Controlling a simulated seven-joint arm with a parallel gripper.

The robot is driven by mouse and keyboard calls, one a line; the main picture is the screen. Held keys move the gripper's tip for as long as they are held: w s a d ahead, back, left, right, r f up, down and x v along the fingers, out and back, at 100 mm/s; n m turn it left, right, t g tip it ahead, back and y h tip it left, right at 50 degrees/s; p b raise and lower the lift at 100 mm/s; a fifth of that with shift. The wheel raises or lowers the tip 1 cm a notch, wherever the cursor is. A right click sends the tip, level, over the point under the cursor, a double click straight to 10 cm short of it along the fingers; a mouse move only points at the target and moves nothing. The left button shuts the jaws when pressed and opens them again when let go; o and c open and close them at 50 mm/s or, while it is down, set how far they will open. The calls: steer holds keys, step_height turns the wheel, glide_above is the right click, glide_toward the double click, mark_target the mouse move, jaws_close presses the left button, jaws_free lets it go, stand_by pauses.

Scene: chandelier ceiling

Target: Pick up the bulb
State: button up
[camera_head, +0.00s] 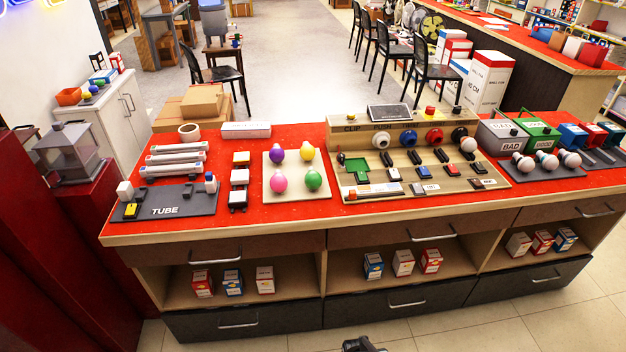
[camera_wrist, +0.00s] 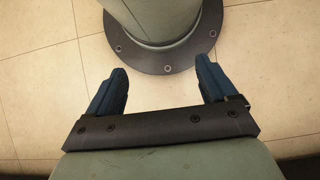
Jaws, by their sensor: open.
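Several colored bulbs, among them a purple bulb (camera_head: 277,153), a yellow bulb (camera_head: 307,151), a pink bulb (camera_head: 279,183) and a green bulb (camera_head: 313,180), stand on a pale square board (camera_head: 296,193) on the red counter top. White bulbs (camera_head: 546,160) lie on a dark mat (camera_head: 540,175) at the right, in front of a bin marked BAD (camera_head: 511,146) and a green bin marked GOOD (camera_head: 545,144). My gripper (camera_wrist: 162,80) is open and empty above the tiled floor in the wrist view. In the head view only a dark part of my arm shows at the bottom edge, away from the counter.
The red counter (camera_head: 240,220) also carries a TUBE mat (camera_head: 165,211) with tubes (camera_head: 176,158) behind it, and a wooden test panel (camera_head: 425,190) with sockets. Small boxes (camera_head: 373,265) stand on shelves below. The tiled floor in front is clear.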

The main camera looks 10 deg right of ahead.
steer(key=shift+o, duration=0.3)
steer(key=t, duration=0.7)
glide_toward(314, 175)
steer(key=shift+w+f, duration=0.15)
steer(key=shift+f, duration=5.5)
